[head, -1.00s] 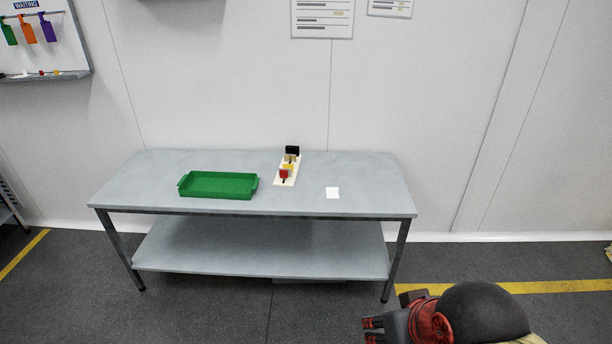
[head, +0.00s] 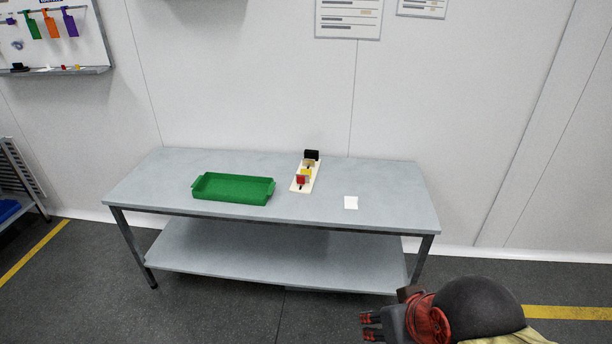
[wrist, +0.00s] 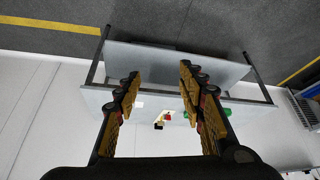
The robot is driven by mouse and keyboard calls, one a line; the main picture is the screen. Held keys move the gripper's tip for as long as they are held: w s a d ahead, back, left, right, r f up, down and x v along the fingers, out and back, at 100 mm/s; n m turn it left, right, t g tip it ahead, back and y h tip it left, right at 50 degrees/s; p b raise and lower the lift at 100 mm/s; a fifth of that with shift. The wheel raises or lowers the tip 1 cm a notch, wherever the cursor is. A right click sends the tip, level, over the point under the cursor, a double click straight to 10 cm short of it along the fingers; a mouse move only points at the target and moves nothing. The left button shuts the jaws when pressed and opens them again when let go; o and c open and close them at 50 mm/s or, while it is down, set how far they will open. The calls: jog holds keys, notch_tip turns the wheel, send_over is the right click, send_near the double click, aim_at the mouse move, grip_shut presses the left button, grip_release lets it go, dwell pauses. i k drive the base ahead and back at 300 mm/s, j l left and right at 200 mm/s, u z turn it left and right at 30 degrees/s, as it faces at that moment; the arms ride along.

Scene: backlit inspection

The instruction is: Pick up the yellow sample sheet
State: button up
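A small yellow sheet (head: 306,172) stands in a cream rack (head: 299,188) on the grey table, between a red piece (head: 301,180) in front and a tan piece (head: 309,163) and a black piece (head: 312,154) behind. In the wrist view the rack's pieces show small and far off, and the yellow one is hard to make out. My gripper (head: 368,327) is at the lower right of the head view, in front of the table and away from the rack. In the wrist view its two fingers (wrist: 157,85) are spread with nothing between them.
A green tray (head: 233,198) sits left of the rack on the table (head: 150,190). A white square (head: 351,202) lies to the right. A lower shelf (head: 280,262) runs beneath. A board with coloured tags (head: 85,50) hangs at the upper left.

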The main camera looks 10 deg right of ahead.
aim_at(303, 171)
jog(key=i+j+z, duration=0.35)
jog(key=i+j, duration=0.35)
jog(key=i+j+z, duration=0.2)
jog(key=i+j, duration=0.2)
jog(key=i+j+z, duration=0.15)
jog(key=i+j, duration=0.3)
jog(key=i+j+z, duration=0.2)
jog(key=j, duration=0.3)
jog(key=i+j+z, duration=0.2)
jog(key=i+j, duration=0.2)
jog(key=j, duration=0.15)
